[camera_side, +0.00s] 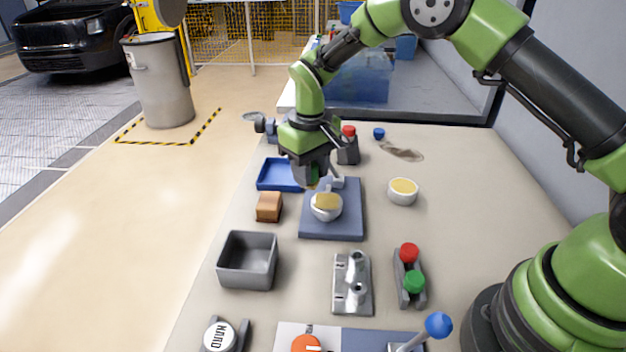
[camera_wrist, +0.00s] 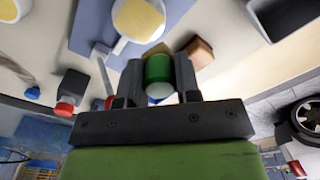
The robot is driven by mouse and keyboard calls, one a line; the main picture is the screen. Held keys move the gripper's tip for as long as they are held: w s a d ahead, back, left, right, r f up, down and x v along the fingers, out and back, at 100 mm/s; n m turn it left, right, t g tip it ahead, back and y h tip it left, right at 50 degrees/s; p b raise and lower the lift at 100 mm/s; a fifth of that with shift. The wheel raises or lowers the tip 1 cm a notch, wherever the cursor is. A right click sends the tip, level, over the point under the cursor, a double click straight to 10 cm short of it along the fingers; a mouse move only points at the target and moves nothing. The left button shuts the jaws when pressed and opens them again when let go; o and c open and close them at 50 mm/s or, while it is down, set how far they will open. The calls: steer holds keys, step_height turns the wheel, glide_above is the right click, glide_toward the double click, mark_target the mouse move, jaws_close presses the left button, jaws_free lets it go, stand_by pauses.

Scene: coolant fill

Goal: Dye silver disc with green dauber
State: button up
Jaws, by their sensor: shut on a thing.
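My gripper (camera_side: 314,184) is above the far part of a blue-grey square plate, pointing down. In the wrist view its jaws (camera_wrist: 158,78) are shut on the green dauber (camera_wrist: 158,68), a green cylinder with a pale blue-white end. Its other end is not clear. I cannot make out the silver disc for certain; a flat grey round thing (camera_side: 252,116) lies at the far left edge.
A brown block (camera_side: 269,207), blue tray (camera_side: 279,174) and grey bin (camera_side: 247,260) stand left of the plate. A yellow-filled bowl (camera_side: 403,190) is to its right. A metal fixture (camera_side: 352,284) and red-green button box (camera_side: 410,273) are in front.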

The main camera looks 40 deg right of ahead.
steer(key=shift+r, duration=2.3)
steer(key=shift+d, duration=0.1)
